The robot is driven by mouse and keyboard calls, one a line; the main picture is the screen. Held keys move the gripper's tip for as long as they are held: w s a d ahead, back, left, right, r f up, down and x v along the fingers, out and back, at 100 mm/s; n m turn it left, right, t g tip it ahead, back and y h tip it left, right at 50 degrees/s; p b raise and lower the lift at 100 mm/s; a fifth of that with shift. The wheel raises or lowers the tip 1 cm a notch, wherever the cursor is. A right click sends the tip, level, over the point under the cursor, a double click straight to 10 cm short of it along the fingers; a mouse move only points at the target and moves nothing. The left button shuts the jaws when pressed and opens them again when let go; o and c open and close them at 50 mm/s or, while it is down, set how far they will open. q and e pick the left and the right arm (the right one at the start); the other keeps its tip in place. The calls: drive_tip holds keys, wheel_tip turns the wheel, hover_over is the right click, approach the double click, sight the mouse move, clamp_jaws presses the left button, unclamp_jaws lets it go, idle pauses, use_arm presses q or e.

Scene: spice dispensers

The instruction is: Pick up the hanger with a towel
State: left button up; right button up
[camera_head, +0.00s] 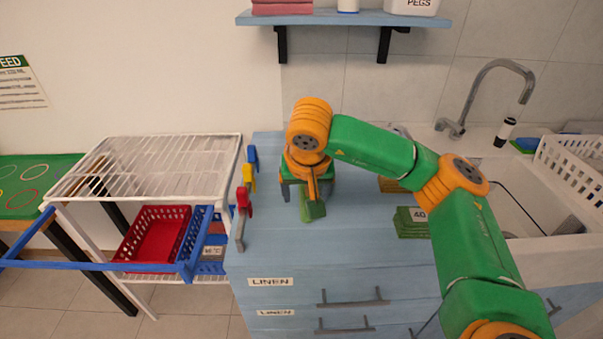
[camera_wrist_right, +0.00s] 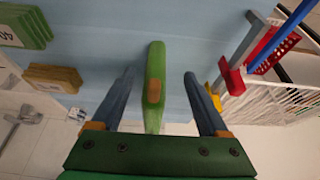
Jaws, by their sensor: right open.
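My right gripper (camera_head: 308,196) is over the blue counter, pointing down, with its two dark fingers apart. In the right wrist view my right gripper (camera_wrist_right: 160,76) is open, and a narrow green piece (camera_wrist_right: 155,60) with a brown patch stands out between the fingers, with a gap on each side. This green piece (camera_head: 313,211) also shows below the gripper in the head view. I cannot tell whether it is the hanger with the towel; no other clear hanger shows. My left gripper is not in view.
The blue counter (camera_head: 265,215) carries green blocks (camera_head: 410,222) at right and red, yellow and blue clip-like pieces (camera_head: 245,199) along its left edge. A white wire rack (camera_head: 150,165) with a red basket (camera_head: 150,235) stands left. A sink tap (camera_head: 500,65) is right; a blue shelf (camera_head: 345,18) hangs above.

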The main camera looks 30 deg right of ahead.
drive_tip(key=x, duration=0.3)
drive_tip(key=p+x, duration=0.1)
drive_tip(key=shift+s+d+f, duration=0.15)
drive_tip(key=shift+s+d, duration=0.15)
drive_tip(key=shift+d, duration=0.15)
drive_tip(key=shift+w+f, duration=0.25)
drive_tip(key=shift+w, duration=0.15)
drive_tip(key=shift+s+a+r, duration=0.1)
drive_tip(key=shift+s+r, duration=0.05)
drive_tip(key=shift+s, duration=0.15)
drive_tip(key=c, duration=0.9)
drive_tip(key=shift+w, duration=0.1)
clamp_jaws()
